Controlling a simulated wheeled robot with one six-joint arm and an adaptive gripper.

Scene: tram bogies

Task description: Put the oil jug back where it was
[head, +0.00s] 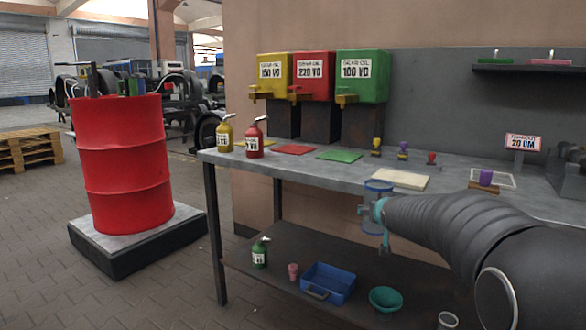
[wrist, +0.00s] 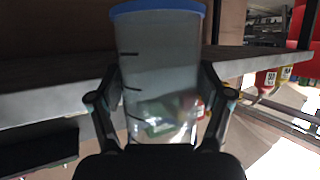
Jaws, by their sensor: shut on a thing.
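My gripper (head: 380,212) is in front of the workbench's front edge, shut around a clear jug (wrist: 160,55) with a blue rim and dark level marks. The jug also shows in the head view (head: 378,187), upright and partly hidden by the gripper. In the wrist view the fingers (wrist: 160,100) press on both its sides. I cannot tell whether it holds liquid. A yellow oil can (head: 224,136) and a red oil can (head: 254,141) stand at the bench's left end. A green oil can (head: 260,254) stands on the lower shelf.
The workbench (head: 450,172) carries a red mat (head: 295,149), a green mat (head: 340,155) and a pale board (head: 400,179). Oil tanks (head: 362,75) stand behind. The lower shelf (head: 290,245) holds a blue tray (head: 330,280) and teal bowl (head: 386,299). A red drum (head: 120,165) stands left.

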